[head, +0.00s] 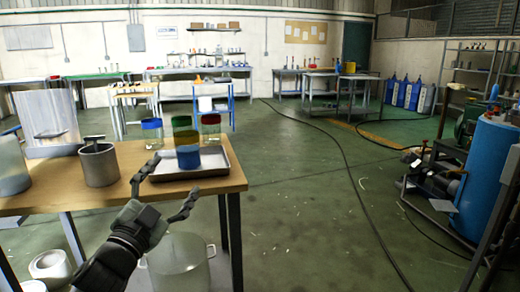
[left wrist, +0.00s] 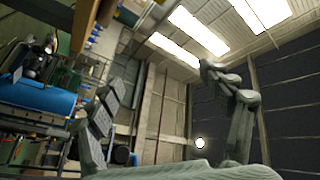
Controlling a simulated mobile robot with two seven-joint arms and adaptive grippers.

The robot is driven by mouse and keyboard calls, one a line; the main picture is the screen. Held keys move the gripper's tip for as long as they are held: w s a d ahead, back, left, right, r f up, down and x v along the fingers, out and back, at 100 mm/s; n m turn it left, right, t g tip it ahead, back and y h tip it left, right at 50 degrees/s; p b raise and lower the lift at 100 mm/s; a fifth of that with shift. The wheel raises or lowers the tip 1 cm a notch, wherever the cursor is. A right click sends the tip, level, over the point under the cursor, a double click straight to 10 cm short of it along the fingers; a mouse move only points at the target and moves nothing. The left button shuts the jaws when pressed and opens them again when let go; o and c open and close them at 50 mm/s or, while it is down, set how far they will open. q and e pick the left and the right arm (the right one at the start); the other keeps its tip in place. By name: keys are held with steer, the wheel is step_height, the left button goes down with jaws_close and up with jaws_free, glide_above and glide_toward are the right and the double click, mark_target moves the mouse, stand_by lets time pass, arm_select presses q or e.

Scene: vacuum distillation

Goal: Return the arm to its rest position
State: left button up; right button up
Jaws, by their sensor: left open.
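My left gripper (head: 172,176) is in the lower left of the head view, in front of the wooden table's (head: 212,184) near edge. Its two fingers are spread wide with nothing between them. In the left wrist view the open fingers (left wrist: 161,76) also stand apart, with wall and ceiling behind them. In the head view the upper finger overlaps the table near the metal tray (head: 222,166); I cannot tell whether they touch. My right gripper is not in view.
The tray holds a blue-and-yellow container (head: 188,157). A blue-lidded jar (head: 152,134), a red-lidded jar (head: 211,133) and a grey pot (head: 98,165) stand nearby. A clear vessel (head: 180,262) is below the table. A blue tank (head: 488,180) stands right; cables cross the open floor.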

arm_select(q)
steer(key=s+a+f+n+g+y, duration=0.2)
steer(key=f, duration=0.6)
steer(key=s+a+f+n+g+y, duration=0.2)
steer(key=s+a+f+n+g, duration=0.1)
steer(key=f, duration=0.6)
steer(key=s+a+f+n+g+y, duration=0.2)
steer(key=f, duration=0.6)
steer(key=s+a+f+n+g, duration=0.1)
steer(key=s+f+g, duration=0.8)
steer(key=s+f, duration=1.1)
steer(key=s+n, duration=0.1)
steer(key=s, duration=0.2)
steer(key=shift+a+n+g+p, duration=0.2)
steer(key=shift+n+g+p, duration=0.1)
steer(key=shift+n, duration=0.1)
steer(key=shift+f, duration=0.1)
